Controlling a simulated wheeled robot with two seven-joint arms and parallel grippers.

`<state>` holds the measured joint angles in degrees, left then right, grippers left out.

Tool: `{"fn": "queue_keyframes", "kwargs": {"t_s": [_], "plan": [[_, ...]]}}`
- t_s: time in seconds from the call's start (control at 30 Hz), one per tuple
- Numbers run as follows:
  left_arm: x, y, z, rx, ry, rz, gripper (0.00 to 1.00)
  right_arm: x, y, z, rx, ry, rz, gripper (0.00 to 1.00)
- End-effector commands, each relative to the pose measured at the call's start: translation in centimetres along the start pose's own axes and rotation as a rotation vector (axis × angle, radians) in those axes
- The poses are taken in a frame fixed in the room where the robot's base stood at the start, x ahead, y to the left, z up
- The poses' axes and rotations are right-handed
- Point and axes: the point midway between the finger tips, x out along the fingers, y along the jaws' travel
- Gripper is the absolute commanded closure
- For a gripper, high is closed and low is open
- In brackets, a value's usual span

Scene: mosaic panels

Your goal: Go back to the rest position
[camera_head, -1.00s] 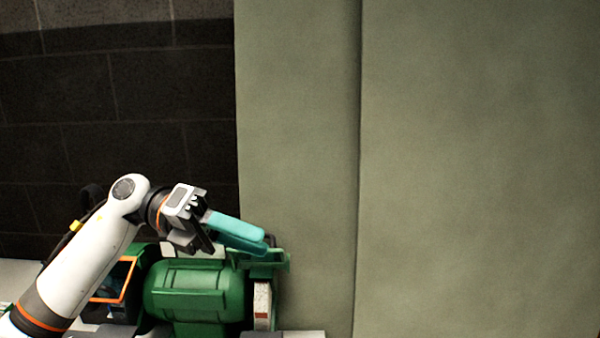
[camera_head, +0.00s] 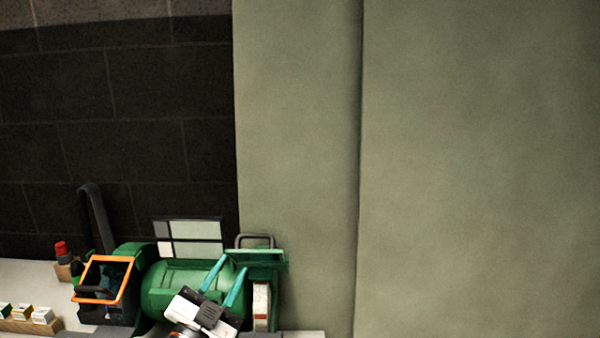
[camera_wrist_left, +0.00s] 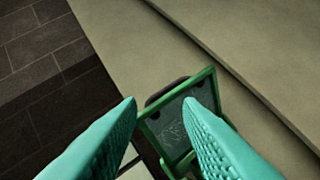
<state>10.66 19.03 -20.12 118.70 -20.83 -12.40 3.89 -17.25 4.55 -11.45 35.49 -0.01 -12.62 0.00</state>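My left gripper (camera_head: 228,273) shows at the bottom of the head view, in front of the green machine (camera_head: 176,283). Its two teal fingers are spread apart with nothing between them. In the left wrist view the same fingers (camera_wrist_left: 162,105) stand apart, and a green-framed dark panel (camera_wrist_left: 178,122) shows beyond and between them. My right gripper is in neither view.
A screen with an orange frame (camera_head: 104,279) stands left of the machine. A light panel with dark dividers (camera_head: 196,237) stands behind it. A red-topped piece (camera_head: 61,248) and small blocks on a wooden strip (camera_head: 30,325) lie at the left. The padded wall (camera_head: 480,170) fills the right.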

Motion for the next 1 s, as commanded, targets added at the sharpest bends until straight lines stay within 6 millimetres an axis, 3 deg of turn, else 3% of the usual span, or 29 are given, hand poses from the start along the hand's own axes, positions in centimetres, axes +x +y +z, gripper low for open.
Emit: {"fn": "queue_keyframes", "kwargs": {"t_s": [0.03, 0.1, 0.2, 0.3, 0.5, 0.7, 0.87, 1.0], "plan": [[-2.5, -1.1, -2.9, -0.074, 0.160, 0.000, 0.68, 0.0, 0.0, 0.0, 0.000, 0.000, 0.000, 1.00], [-6.2, -2.5, -6.5, -0.163, 0.381, -0.010, 0.68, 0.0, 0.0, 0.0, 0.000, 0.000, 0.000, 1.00], [-12.3, -4.8, -10.4, -0.272, 0.675, -0.044, 0.68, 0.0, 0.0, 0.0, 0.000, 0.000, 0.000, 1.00], [-18.5, -7.0, -12.6, -0.357, 0.927, -0.091, 0.68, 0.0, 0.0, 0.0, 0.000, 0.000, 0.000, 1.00], [-27.6, -9.9, -13.3, -0.459, 1.257, -0.179, 0.68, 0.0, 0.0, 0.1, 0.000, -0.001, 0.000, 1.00], [-34.1, -11.6, -12.3, -0.525, 1.482, -0.257, 0.68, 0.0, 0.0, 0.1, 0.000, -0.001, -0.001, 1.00], [-38.5, -12.5, -10.8, -0.566, 1.634, -0.318, 0.68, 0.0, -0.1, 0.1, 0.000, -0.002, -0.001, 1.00], [-39.2, -14.5, -13.5, -0.566, 1.661, -0.332, 0.68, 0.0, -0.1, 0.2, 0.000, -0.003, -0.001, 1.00]]}}
